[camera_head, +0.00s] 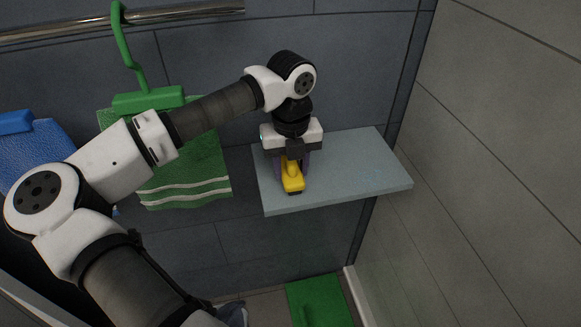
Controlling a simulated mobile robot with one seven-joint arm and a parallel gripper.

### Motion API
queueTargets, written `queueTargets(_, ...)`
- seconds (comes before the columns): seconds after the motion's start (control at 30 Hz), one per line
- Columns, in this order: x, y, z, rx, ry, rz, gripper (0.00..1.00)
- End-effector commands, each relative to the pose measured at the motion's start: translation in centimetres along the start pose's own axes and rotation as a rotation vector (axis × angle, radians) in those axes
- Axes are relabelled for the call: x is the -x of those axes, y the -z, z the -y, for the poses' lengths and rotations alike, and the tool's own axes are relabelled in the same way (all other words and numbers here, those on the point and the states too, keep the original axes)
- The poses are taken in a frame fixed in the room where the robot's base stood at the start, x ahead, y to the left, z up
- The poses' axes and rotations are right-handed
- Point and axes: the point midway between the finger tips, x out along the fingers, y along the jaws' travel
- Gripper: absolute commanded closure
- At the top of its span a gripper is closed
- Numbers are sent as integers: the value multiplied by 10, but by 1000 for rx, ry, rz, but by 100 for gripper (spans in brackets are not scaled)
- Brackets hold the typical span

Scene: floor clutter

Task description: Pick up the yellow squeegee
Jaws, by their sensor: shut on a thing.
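The yellow squeegee (292,183) is at the left part of a light blue-grey shelf (355,172). Its yellow body shows below my gripper, with a dark end at the bottom near the shelf's front edge. My gripper (293,170) points down over the shelf and is shut on the squeegee, with fingers on either side of it. The upper part of the squeegee is hidden by the gripper. I cannot tell whether the squeegee touches the shelf.
A green towel (195,170) with white stripes hangs from a green hanger on a metal rail (190,14). A blue towel (38,150) hangs at the far left. Walls stand behind and right of the shelf. A green object (318,300) lies on the floor below. The shelf's right part is clear.

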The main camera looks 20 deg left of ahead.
Motion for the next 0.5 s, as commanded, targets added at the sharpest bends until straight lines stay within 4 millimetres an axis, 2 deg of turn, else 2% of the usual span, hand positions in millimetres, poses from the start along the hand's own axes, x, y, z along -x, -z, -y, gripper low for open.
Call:
queueTargets(0.07,2,2,0,0,-1,2,84)
queueTargets(0.17,16,1,0,1,-2,3,84)
queueTargets(0.43,65,2,0,2,-2,4,84)
queueTargets(0.5,64,16,-1,-3,-1,1,84)
